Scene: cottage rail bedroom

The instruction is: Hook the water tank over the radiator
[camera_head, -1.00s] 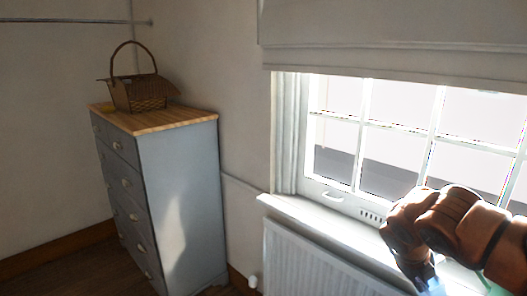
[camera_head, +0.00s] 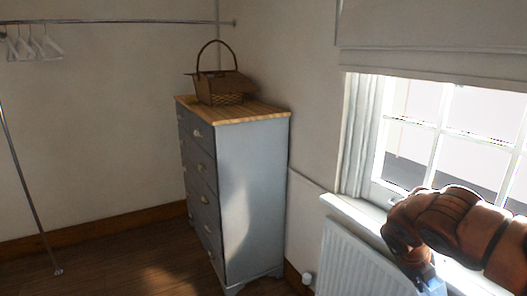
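The white radiator (camera_head: 352,262) is on the wall under the window, at the lower right of the head view. Its right part is hidden behind my arm. My arm reaches in from the right edge, in front of the window and sill. Its end points down at the bottom edge, where a blue part shows. My gripper's fingers are out of the frame below. I cannot see the water tank in this view.
A grey chest of drawers (camera_head: 252,195) with a wooden top stands left of the radiator, with a wicker basket (camera_head: 222,90) on it. A clothes rail (camera_head: 110,22) with white hangers (camera_head: 32,46) is at the left. The wooden floor (camera_head: 130,262) there is clear. The window sill (camera_head: 350,210) juts above the radiator.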

